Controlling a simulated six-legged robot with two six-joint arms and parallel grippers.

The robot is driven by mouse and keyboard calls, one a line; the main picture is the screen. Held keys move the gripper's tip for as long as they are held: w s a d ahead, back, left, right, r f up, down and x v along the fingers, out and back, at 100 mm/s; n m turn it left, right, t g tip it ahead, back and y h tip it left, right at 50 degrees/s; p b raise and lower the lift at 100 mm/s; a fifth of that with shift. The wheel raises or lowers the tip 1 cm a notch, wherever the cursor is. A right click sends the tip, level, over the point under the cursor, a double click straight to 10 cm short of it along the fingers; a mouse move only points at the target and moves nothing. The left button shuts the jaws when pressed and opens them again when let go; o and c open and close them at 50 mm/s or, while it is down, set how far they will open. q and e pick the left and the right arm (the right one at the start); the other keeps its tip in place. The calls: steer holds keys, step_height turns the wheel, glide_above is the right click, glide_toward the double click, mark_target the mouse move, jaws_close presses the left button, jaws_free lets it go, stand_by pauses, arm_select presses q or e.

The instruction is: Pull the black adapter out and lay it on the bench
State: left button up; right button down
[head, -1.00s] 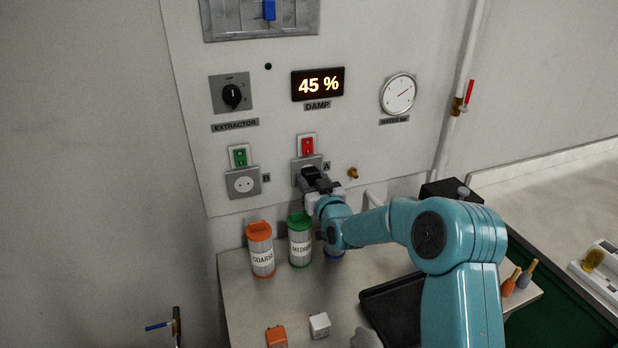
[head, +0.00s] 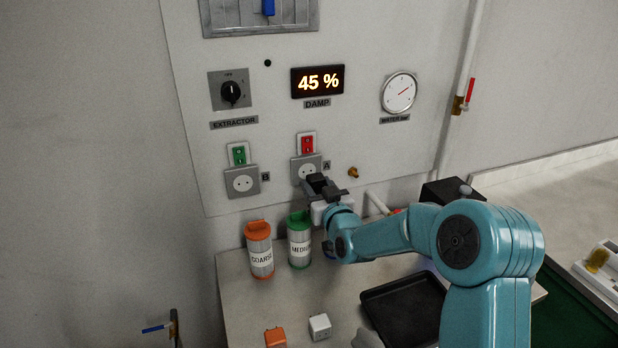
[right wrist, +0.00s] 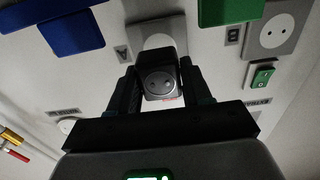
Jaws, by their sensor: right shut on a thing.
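The black adapter (right wrist: 161,84) sits between the fingers of my right gripper (head: 322,187) in the right wrist view, its round two-hole face towards the camera. My right gripper is shut on it, just in front of and below socket A (head: 305,168). The socket's round face now shows in the head view, so the adapter appears to be clear of it. In the head view the adapter is hard to tell from the dark fingers. The bench (head: 240,312) lies below. My left gripper cannot be made out.
Orange-lidded (head: 260,250) and green-lidded (head: 299,240) canisters stand below the sockets, with a blue-lidded one partly hidden beside them. A black tray (head: 405,308) lies to the right. An orange block (head: 275,338) and a white block (head: 320,326) stand at the front. Bare bench shows left of them.

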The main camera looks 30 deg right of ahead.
steer(key=shift+s+a+b, duration=0.2)
steer(key=shift+s+b, duration=0.1)
steer(key=shift+s, duration=0.35)
steer(key=shift+f, duration=0.1)
